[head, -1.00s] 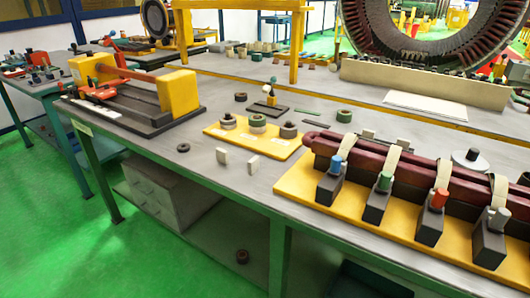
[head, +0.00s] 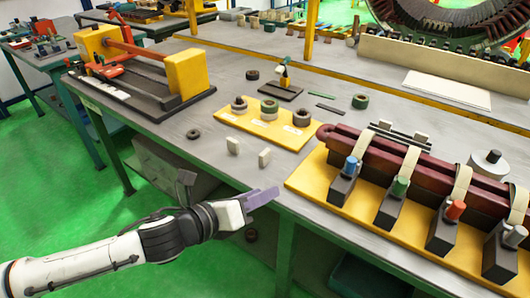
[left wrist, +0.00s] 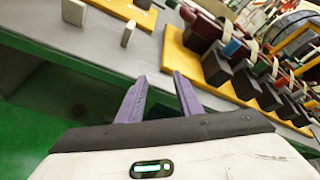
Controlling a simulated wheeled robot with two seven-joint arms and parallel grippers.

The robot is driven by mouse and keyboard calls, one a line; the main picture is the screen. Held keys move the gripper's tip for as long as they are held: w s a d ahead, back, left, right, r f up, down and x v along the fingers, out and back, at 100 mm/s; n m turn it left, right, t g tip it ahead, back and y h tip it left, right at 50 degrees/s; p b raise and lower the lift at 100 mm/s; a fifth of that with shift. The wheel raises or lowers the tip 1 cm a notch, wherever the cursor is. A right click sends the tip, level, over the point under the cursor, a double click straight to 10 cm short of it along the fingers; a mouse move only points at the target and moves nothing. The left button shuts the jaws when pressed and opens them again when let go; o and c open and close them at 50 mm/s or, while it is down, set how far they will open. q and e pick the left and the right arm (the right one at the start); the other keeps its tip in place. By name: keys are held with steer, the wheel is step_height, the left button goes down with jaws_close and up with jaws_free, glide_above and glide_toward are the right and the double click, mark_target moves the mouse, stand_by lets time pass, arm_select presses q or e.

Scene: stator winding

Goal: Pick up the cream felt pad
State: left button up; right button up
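The left wrist view also shows the left pad (left wrist: 73,12) and the right pad (left wrist: 128,33), both beyond the fingers. My left gripper (head: 262,198) is at the bench's front edge, in front of the pads and apart from them. In the left wrist view its purple fingers (left wrist: 158,77) are apart with nothing between them. My right gripper is not in view.
A yellow board (head: 228,119) with three ring-shaped rolls lies behind the pads. A yellow base (head: 306,177) with dark red coils and clamp blocks is to the right. A dark ring (head: 193,134) lies to the left.

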mark_target(264, 153)
arm_select(q)
steer(key=w+a+r+m+y, duration=0.2)
steer(key=w+a+r+m, duration=0.3)
steer(key=a+m, duration=0.1)
steer(key=shift+t, duration=0.4)
steer(key=x, duration=0.5)
steer(key=shift+p, duration=0.35)
steer(key=shift+d+r+x, duration=0.15)
steer(key=shift+d+x, duration=0.05)
steer(key=shift+x, duration=1.1)
steer(key=shift+d+r+x, duration=0.1)
steer(key=shift+d+x, duration=0.1)
steer(key=shift+x, duration=1.1)
steer(key=shift+s, duration=0.15)
jaws_close()
